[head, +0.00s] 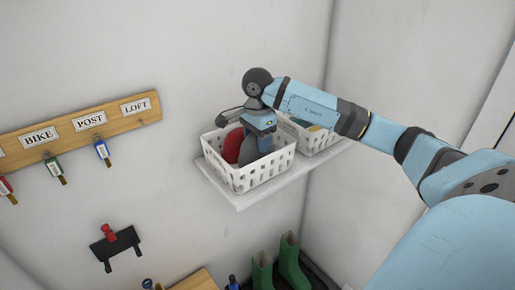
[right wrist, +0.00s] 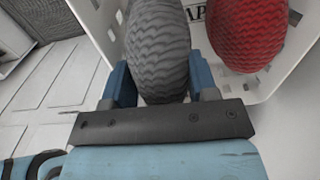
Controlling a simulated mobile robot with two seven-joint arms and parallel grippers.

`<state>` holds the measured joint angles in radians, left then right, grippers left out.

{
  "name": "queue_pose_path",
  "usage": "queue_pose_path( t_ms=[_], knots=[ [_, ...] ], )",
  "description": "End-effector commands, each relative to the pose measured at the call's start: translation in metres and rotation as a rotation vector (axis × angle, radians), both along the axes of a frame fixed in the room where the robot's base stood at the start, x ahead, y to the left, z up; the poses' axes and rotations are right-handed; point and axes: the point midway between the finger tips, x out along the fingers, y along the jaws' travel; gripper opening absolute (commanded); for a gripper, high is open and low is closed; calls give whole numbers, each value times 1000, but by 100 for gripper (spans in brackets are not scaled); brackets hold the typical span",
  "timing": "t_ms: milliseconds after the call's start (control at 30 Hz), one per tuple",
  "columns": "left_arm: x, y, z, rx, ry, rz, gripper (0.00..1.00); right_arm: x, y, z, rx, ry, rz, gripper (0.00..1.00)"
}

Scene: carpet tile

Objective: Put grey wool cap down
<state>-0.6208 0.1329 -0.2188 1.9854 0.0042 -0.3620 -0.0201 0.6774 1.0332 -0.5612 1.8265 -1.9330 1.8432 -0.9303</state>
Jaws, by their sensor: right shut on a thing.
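The grey wool cap (right wrist: 158,48) is ribbed and rounded. In the right wrist view it sits between the two blue fingers of my right gripper (right wrist: 160,85), which is shut on it. In the head view the cap (head: 248,152) shows as a grey patch inside the front white basket (head: 262,172), below my right gripper (head: 262,135). The gripper points down into this basket and hides part of the cap. Whether the cap touches the basket floor cannot be told. My left gripper is not in view.
A red cap (head: 233,145) lies in the same basket, beside the grey one. A second white basket (head: 318,138) stands close behind on the shelf (head: 240,202). A key rack (head: 70,132) hangs on the left wall. Green boots (head: 290,262) stand below.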

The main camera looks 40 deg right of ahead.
Motion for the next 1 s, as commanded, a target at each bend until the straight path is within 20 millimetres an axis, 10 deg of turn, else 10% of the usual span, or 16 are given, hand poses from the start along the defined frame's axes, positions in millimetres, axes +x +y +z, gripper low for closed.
queue_pose_path(
  t_ms=[633,700,1000],
  knots=[
    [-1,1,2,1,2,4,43,0,0,-41,-1,0,1,29],
    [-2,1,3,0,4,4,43,0,0,-39,0,0,1,64],
    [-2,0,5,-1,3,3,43,0,0,-38,0,0,1,64]
  ],
)
